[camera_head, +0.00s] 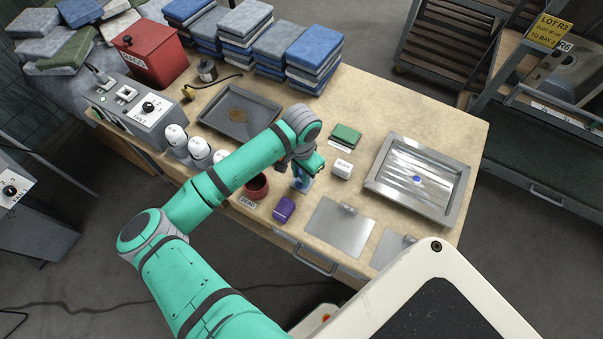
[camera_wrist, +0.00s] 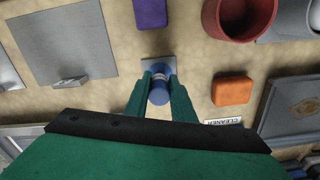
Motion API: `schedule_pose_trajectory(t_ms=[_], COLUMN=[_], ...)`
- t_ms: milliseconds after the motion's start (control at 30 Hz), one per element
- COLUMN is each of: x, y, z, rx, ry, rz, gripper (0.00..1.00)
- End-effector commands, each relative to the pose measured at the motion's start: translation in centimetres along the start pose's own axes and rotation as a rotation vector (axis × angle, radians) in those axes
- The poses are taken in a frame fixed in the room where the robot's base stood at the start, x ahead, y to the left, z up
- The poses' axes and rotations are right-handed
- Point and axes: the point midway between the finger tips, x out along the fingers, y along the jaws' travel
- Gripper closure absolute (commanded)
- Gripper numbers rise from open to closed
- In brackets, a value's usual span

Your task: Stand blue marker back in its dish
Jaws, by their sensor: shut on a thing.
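My gripper (camera_wrist: 158,88) is shut on the blue marker (camera_wrist: 158,97), a short blue cylinder with a pale band. In the wrist view the marker is between the two green fingers, seen nearly end-on. A small grey square piece (camera_wrist: 158,65) shows just beyond the fingertips, and I cannot tell whether it is the dish or whether the marker touches it. In the head view my gripper (camera_head: 302,180) is low over the bench, right of a dark red pot (camera_head: 256,187), and the marker is mostly hidden.
A purple block (camera_head: 284,209) and a white block (camera_head: 342,169) are close by. An orange block (camera_wrist: 233,91) is right of the fingers. A steel tray (camera_head: 378,187) with a small blue item (camera_head: 417,180) stands right. Flat metal plates (camera_head: 338,228) lie in front.

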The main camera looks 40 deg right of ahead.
Motion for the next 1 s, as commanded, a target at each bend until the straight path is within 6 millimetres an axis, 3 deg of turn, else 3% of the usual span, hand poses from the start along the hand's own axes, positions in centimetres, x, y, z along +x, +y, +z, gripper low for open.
schedule_pose_trajectory(t_ms=[267,300,367,767,1000], x=[0.3,0.3,0.3,-0.2,-4.0], y=[0.0,0.0,0.0,-0.1,-0.1], z=[0.0,0.0,0.0,0.1,-0.1], rx=[-0.001,-0.001,-0.001,-0.001,0.0], ry=[0.0,0.0,0.0,0.0,0.003], rz=[0.001,0.001,0.0,-0.002,-0.002], gripper=[1.0,0.73,0.59,0.59,0.59])
